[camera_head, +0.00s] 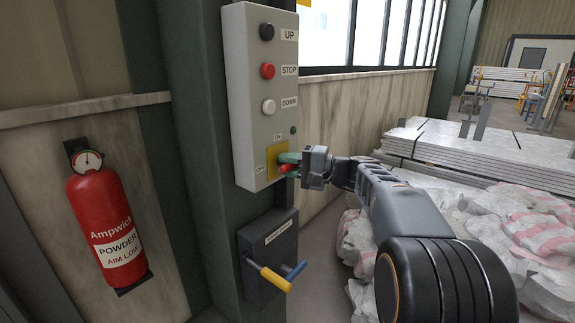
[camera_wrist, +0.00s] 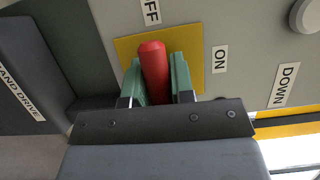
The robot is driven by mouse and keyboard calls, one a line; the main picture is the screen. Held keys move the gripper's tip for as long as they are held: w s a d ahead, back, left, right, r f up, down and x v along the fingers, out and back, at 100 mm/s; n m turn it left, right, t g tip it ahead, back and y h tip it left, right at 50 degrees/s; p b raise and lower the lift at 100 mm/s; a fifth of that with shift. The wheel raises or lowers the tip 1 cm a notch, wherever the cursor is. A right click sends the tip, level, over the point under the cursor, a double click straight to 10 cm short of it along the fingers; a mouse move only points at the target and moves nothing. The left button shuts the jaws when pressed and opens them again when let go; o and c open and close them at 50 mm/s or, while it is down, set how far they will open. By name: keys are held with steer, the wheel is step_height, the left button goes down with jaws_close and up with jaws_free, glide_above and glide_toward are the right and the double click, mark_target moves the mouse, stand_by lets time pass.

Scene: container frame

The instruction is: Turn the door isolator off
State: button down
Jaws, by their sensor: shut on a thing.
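The door isolator is a red handle (camera_wrist: 154,62) on a yellow plate (camera_wrist: 201,46), low on a grey control box (camera_head: 254,108). The plate also shows in the head view (camera_head: 272,163). An ON label (camera_head: 278,136) is above the plate and an OFF label (camera_head: 260,170) is at its left. My gripper (camera_head: 288,160) reaches in from the right, its green fingers shut on the red handle, one on each side. In the wrist view, the handle's upper end is towards the OFF label (camera_wrist: 151,12). The handle's base and exact angle are partly hidden by the fingers.
UP, STOP (camera_head: 267,71) and DOWN buttons are above the isolator. A dark hand-drive box (camera_head: 268,258) with yellow and blue handles is just below. A red fire extinguisher (camera_head: 107,220) hangs at left. Wrapped sacks (camera_head: 480,212) and stacked panels (camera_head: 475,150) are at right.

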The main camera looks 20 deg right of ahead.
steer(key=c, duration=1)
jaws_free()
steer(key=shift+s+d, duration=0.1)
steer(key=v, duration=1.3)
steer(key=shift+s+d+p, duration=0.1)
steer(key=shift+d+p, duration=0.2)
steer(key=shift+p, duration=0.1)
